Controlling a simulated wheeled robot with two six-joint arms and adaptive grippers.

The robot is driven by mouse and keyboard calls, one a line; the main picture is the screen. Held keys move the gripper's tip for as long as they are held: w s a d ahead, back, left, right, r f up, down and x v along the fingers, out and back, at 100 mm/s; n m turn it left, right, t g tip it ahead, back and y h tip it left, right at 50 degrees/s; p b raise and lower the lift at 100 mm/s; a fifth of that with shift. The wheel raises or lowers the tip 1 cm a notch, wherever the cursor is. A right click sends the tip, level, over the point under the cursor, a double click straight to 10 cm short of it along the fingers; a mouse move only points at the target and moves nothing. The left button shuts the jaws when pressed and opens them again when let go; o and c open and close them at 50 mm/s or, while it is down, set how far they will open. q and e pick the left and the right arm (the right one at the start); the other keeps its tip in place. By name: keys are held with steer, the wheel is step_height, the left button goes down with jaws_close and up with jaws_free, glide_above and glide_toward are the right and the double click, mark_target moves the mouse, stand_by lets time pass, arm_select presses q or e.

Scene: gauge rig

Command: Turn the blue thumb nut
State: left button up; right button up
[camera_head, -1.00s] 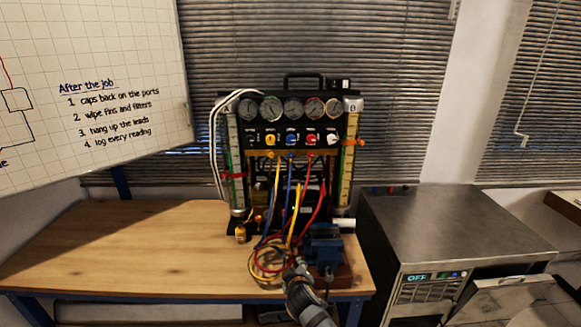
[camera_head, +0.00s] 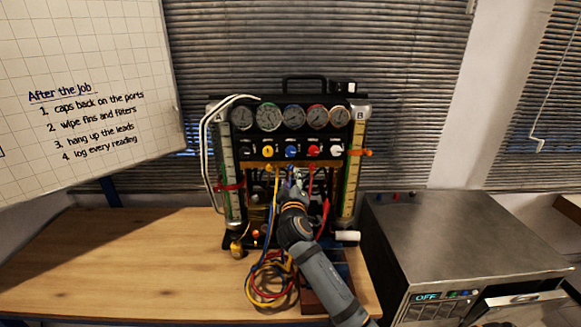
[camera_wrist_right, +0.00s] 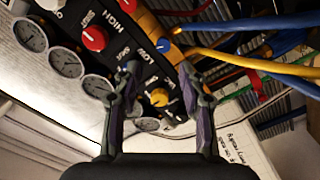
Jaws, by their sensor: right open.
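The gauge rig (camera_head: 252,132) stands at the back of the bench. A blue knob (camera_head: 291,151) sits mid-row under the gauges, between a yellow and a red one. A small blue fitting (camera_wrist_right: 177,31) shows on the brass bar in the right wrist view. I cannot tell for certain which blue part is the thumb nut. My right gripper (camera_head: 291,186) is just below the blue knob, in front of the hoses, and hides part of them. In the right wrist view its open fingers (camera_wrist_right: 160,96) are empty, with the yellow knob (camera_wrist_right: 159,97) seen between them. My left gripper is out of view.
Red, blue and yellow hoses (camera_head: 262,277) hang from the bar and coil on the bench (camera_head: 130,255). A red knob (camera_wrist_right: 95,38) is close to the fingers. A steel machine (camera_head: 450,235) stands at the right. The bench's left side is clear.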

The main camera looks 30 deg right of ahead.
mark_target(291, 168)
steer(key=p+x, duration=0.1)
steer(key=x, duration=0.4)
steer(key=shift+f, duration=0.1)
steer(key=shift+x, duration=1.2)
steer(key=shift+w+f+p, duration=0.1)
steer(key=shift+p, duration=0.2)
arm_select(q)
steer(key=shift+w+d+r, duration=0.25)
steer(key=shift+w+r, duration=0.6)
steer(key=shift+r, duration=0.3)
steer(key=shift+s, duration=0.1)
arm_select(e)
steer(key=shift+f, duration=0.1)
steer(key=shift+c, duration=0.9)
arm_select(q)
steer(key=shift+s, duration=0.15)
arm_select(e)
jaws_close()
